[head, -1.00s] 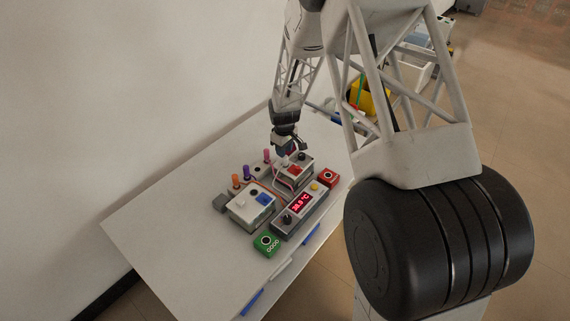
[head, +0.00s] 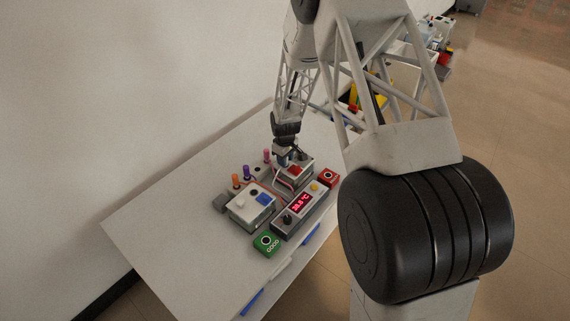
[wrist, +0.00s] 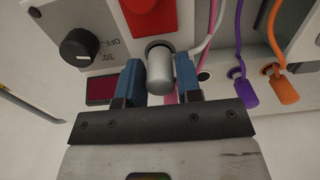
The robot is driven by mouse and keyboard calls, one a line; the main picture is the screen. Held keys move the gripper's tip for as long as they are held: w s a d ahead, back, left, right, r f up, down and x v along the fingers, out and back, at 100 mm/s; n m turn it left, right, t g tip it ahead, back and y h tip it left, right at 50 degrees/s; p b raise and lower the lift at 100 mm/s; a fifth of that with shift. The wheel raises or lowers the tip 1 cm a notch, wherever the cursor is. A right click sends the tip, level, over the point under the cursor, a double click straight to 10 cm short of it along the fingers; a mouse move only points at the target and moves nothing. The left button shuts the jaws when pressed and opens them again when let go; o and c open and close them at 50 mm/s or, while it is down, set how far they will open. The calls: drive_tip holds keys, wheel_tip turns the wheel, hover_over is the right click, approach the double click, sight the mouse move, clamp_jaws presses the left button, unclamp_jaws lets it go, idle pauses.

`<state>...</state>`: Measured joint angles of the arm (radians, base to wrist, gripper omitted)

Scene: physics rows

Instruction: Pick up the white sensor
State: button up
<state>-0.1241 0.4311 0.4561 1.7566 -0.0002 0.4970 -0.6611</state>
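The white sensor (wrist: 160,68) is a short pale cylinder with a rounded end, in a round socket on a light-coloured box in the wrist view. My gripper (wrist: 160,82) has its two blue fingers on either side of the sensor. A gap shows between each finger and the sensor, so the gripper is open. In the head view my gripper (head: 286,156) is low over the far part of the device group, and I cannot make out the sensor there.
Purple (wrist: 250,90) and orange (wrist: 284,88) plugs with cables stand to the right of the fingers. A black knob (wrist: 80,48) and a red block (wrist: 150,14) are close by. A green box (head: 266,243) is nearer on the white table (head: 160,225), whose left part is clear.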

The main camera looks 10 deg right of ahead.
drive_tip(key=shift+f, duration=0.7)
drive_tip(key=c, duration=0.5)
drive_tip(key=shift+c, duration=0.3)
drive_tip(key=shift+r, duration=0.2)
drive_tip(key=shift+r, duration=4.8)
